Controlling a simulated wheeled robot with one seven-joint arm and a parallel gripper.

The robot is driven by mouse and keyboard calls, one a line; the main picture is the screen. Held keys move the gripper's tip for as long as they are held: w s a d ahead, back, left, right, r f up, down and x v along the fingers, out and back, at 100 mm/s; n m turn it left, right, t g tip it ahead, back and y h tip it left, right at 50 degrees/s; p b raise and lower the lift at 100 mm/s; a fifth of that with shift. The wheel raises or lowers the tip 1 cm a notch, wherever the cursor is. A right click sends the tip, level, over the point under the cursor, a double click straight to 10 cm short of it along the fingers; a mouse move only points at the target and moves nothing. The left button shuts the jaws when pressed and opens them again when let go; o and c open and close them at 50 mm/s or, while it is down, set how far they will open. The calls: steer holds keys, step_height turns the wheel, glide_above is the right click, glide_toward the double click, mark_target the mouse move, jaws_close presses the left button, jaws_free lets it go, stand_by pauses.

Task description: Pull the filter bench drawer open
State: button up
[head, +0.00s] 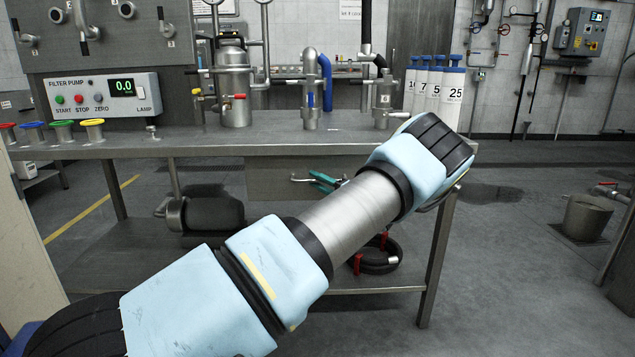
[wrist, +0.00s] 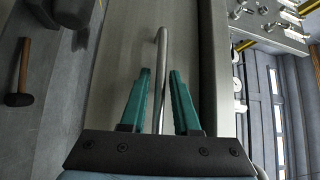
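The filter bench (head: 225,145) is a grey metal bench, and its drawer (head: 268,184) sits under the top with the front looking flush. The drawer handle is a horizontal metal bar (head: 303,180), partly hidden behind my arm. In the wrist view the handle (wrist: 162,48) runs lengthwise along the drawer front (wrist: 125,62). My gripper (wrist: 159,74) has teal fingers, one on each side of the bar, with gaps showing. It is open, and whether it touches the bar cannot be told. In the head view my gripper (head: 326,182) is mostly hidden behind my forearm.
On the bench top stand a filter pump box (head: 103,102), metal vessels (head: 234,85) and several blue-capped cylinders (head: 452,97). A pump motor (head: 213,212) and a black coil (head: 377,257) sit on the lower shelf. A hammer (wrist: 22,75) shows at left in the wrist view.

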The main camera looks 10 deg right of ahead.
jaws_close()
stand_by(1.1)
